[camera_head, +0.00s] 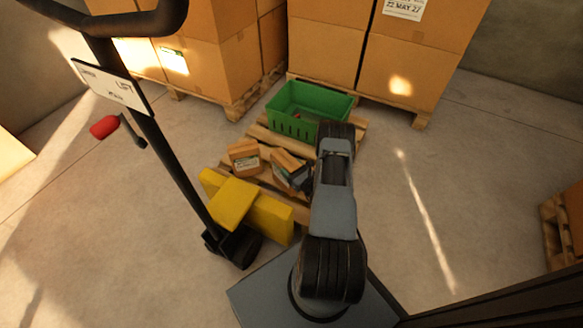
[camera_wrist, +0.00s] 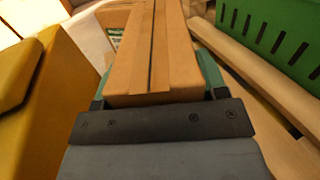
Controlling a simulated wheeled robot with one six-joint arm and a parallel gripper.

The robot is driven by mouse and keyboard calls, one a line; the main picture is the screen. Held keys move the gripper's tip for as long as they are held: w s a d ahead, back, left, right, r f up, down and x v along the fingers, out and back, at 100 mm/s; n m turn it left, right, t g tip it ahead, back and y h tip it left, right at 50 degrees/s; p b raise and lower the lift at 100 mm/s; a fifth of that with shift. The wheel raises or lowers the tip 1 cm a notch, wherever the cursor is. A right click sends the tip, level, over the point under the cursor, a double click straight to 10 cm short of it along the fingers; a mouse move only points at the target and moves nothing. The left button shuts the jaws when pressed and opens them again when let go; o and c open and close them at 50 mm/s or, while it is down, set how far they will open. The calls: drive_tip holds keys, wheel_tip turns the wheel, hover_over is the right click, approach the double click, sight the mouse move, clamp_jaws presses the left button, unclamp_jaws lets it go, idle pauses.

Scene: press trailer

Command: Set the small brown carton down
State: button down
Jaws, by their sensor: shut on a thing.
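The small brown carton (camera_head: 287,160) is between the fingers of my gripper (camera_head: 292,178), over the wooden pallet (camera_head: 262,134). In the wrist view the same carton (camera_wrist: 152,60) fills the middle, its taped top facing the camera, with a greenish finger on each side. My gripper (camera_wrist: 154,97) is shut on it. The carton looks tilted in the head view. Its underside is hidden, so I cannot tell whether it touches the slats.
Another small carton (camera_head: 244,157) with a label sits on the pallet to the left. A green crate (camera_head: 306,108) stands at the pallet's back. A yellow body (camera_head: 246,207) and a black handle post (camera_head: 165,150) stand at front left. Large stacked cartons (camera_head: 408,68) are behind.

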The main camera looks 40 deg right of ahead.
drive_tip(key=shift+f+b, duration=0.65)
drive_tip(key=shift+f, duration=1)
drive_tip(key=shift+c, duration=0.8)
unclamp_jaws()
drive_tip(key=shift+f, duration=0.1)
